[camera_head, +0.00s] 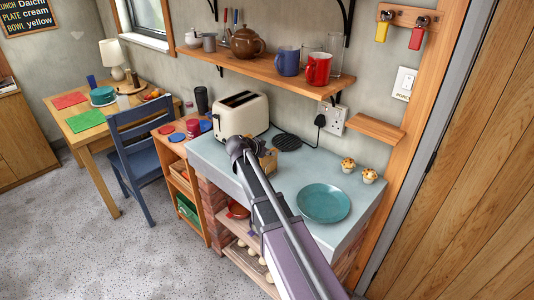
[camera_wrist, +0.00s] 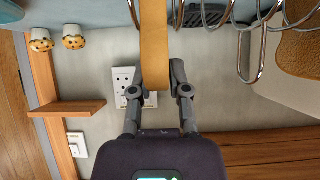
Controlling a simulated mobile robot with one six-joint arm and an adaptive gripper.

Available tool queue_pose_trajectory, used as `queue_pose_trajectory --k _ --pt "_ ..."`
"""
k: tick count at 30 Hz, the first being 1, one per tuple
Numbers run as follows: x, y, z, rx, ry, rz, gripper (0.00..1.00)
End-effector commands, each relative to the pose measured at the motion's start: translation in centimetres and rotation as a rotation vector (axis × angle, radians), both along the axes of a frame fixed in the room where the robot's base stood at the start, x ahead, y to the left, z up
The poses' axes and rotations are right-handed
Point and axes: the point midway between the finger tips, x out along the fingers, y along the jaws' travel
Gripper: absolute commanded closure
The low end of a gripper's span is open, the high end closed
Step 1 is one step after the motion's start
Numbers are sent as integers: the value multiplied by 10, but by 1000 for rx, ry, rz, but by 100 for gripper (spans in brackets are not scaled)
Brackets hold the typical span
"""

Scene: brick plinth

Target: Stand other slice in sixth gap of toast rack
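In the wrist view, a tan slice (camera_wrist: 154,45) shows edge-on as a narrow upright strip between the two fingers of my gripper (camera_wrist: 157,85). Both fingers appear to press on it. The toast rack (camera_wrist: 250,72) shows as wire loops right of the held slice. A brown-crusted piece, apparently another slice (camera_wrist: 302,52), shows at the right edge behind the wires. In the head view, my gripper (camera_head: 240,148) is over the worktop in front of the toaster (camera_head: 240,115). My arm hides most of the rack there, with a little tan-brown (camera_head: 269,161) visible beside it.
A teal plate (camera_head: 323,203) lies empty on the grey worktop (camera_head: 290,180), with two muffins (camera_head: 358,170) behind it. A black trivet (camera_head: 287,142) lies near the wall. A shelf with mugs (camera_head: 319,68) hangs above. A small ledge (camera_head: 375,128) juts from the wall.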

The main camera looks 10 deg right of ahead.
Motion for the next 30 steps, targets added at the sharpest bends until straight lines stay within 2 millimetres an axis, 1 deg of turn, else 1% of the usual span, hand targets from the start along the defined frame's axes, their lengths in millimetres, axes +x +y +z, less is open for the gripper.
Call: queue_pose_trajectory --k 1,2,13,19,26,30 --pt "0 0 0 0 0 0 53" --pt "0 0 0 0 0 0 48" --pt "0 0 1 0 0 0 48" --pt "0 0 5 0 0 0 48" --pt "-11 14 19 0 0 1 48" --pt "-21 27 31 0 0 1 48"
